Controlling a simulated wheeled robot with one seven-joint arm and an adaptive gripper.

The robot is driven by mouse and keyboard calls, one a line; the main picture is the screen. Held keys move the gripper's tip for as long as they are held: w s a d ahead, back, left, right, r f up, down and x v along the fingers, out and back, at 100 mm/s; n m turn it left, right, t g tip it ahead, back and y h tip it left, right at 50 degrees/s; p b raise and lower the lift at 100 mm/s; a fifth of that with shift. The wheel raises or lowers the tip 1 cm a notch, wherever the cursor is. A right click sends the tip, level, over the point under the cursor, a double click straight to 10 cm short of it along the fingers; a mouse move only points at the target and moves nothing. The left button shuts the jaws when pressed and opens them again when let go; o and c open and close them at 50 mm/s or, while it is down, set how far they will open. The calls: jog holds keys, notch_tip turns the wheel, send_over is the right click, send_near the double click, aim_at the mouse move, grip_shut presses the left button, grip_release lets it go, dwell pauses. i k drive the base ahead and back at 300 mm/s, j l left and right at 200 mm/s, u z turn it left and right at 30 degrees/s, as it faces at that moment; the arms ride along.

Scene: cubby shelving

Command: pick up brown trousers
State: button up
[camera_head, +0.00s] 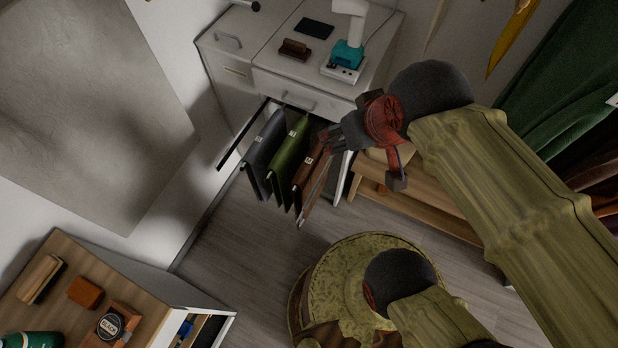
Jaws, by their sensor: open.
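The brown trousers (309,162) hang folded at the right end of a row on a pull-out rack below the cabinet top. A small pale tag shows on them. My gripper (366,157) is open, just right of the brown trousers. One finger is near their upper right edge in the picture and the other is further right and lower. I see nothing between the fingers. I cannot tell whether the near finger touches the cloth. Part of the trousers' right side is hidden by the finger.
Green trousers (289,151) and dark grey trousers (262,153) hang close left of the brown ones. The white cabinet (310,62) stands behind, and a wooden bench (415,205) is at right. A shelf unit (150,285) stands lower left.

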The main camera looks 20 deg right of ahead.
aim_at(306, 176)
jog(key=k+j+z, duration=0.25)
jog(key=j+z, duration=0.25)
jog(key=k+j+z, duration=0.3)
jog(key=z, duration=0.2)
jog(key=k+j+z, duration=0.2)
jog(key=k+z, duration=0.3)
jog(key=l+u, duration=0.2)
jog(key=u, duration=0.15)
jog(key=l+u, duration=0.4)
jog(key=u, duration=0.25)
jog(key=i+j, duration=0.25)
jog(key=i, duration=0.15)
jog(key=i+j+u, duration=0.15)
jog(key=i+j, duration=0.15)
jog(key=i, duration=0.1)
